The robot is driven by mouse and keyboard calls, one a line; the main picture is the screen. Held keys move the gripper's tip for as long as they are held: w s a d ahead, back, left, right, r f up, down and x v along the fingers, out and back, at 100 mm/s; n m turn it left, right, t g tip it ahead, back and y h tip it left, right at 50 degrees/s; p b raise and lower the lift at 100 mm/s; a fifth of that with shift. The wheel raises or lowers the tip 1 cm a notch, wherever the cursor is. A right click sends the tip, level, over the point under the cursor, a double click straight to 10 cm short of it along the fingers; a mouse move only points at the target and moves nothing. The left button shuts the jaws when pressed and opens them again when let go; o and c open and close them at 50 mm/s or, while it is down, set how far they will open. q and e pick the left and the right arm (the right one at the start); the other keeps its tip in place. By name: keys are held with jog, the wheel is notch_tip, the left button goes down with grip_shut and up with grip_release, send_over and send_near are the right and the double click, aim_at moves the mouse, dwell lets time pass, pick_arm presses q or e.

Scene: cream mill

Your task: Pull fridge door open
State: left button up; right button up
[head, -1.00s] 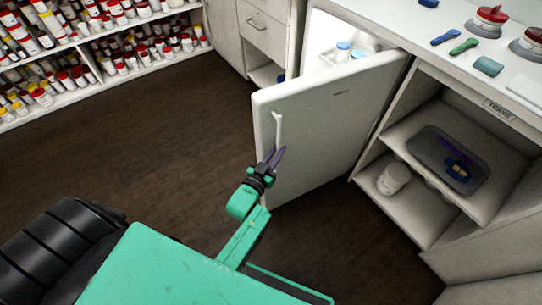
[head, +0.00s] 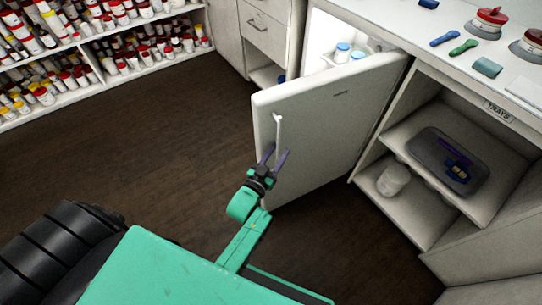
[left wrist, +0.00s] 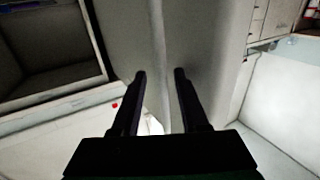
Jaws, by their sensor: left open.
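The white fridge door (head: 320,125) stands part open, and the lit inside with blue-capped jars (head: 343,50) shows behind it. A thin white vertical handle (head: 278,135) runs near the door's free edge. My left gripper (head: 274,158) is at the lower end of the handle, its fingers spread apart. In the left wrist view the handle (left wrist: 158,45) runs between the two open fingers (left wrist: 160,74); I cannot tell whether either finger touches it. My right gripper is out of view.
A shelf full of jars (head: 120,45) stands at the back left. An open cabinet right of the fridge holds a grey tray (head: 425,150) and a white jar (head: 393,180). The dark floor (head: 150,140) left of the door is clear.

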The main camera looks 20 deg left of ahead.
pick_arm(q)
jog(key=s+a, duration=0.1)
jog(key=s, duration=1.3)
jog(key=shift+a+p, duration=0.3)
jog(key=shift+p, duration=0.15)
jog(key=shift+w, duration=0.1)
jog(key=shift+c, duration=0.3)
